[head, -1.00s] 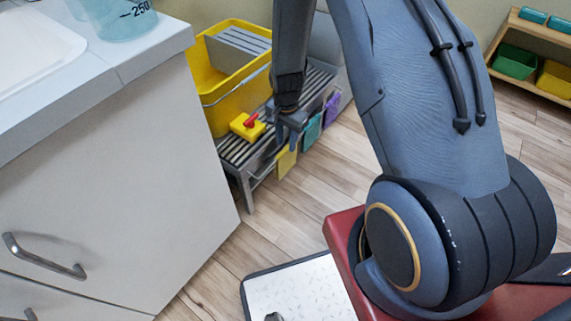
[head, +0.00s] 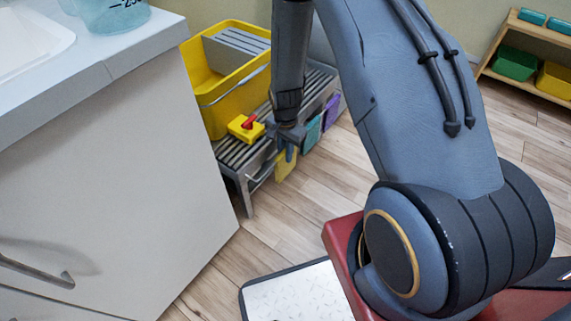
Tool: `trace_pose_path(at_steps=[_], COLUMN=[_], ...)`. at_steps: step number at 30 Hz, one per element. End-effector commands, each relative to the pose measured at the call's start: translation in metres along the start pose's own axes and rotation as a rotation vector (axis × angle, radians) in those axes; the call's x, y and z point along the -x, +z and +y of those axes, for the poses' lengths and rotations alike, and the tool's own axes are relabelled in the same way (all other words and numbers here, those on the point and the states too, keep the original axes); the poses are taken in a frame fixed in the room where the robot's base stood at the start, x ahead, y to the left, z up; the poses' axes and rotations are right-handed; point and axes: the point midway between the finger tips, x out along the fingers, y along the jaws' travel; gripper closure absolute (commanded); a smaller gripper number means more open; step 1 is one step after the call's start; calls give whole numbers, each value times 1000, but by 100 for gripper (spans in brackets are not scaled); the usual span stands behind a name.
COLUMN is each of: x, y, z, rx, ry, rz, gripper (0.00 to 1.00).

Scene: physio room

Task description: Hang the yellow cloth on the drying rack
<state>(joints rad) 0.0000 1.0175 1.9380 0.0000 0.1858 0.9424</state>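The yellow cloth (head: 286,168) hangs flat at the front side of a low grey slatted rack (head: 237,158), level with its front rail. My gripper (head: 287,153) points down right at the top of the yellow cloth and covers part of its upper edge. I cannot tell whether the fingers touch the cloth or how far apart they are. A teal cloth (head: 312,134) and a purple cloth (head: 332,110) hang farther along the same side of the rack.
A yellow bucket (head: 226,108) and a small yellow item with a red part (head: 247,127) stand on the rack. A white cabinet (head: 120,190) stands close on the left. A shelf with bins (head: 520,68) is at far right.

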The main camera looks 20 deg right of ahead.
Motion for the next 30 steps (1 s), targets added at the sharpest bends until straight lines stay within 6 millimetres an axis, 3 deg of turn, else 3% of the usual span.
trace_pose_path(at_steps=[5,30], x=[5,82], y=[0,0], z=[0,0], rx=[0,0], ry=[0,-1], rz=[0,1], gripper=[99,99])
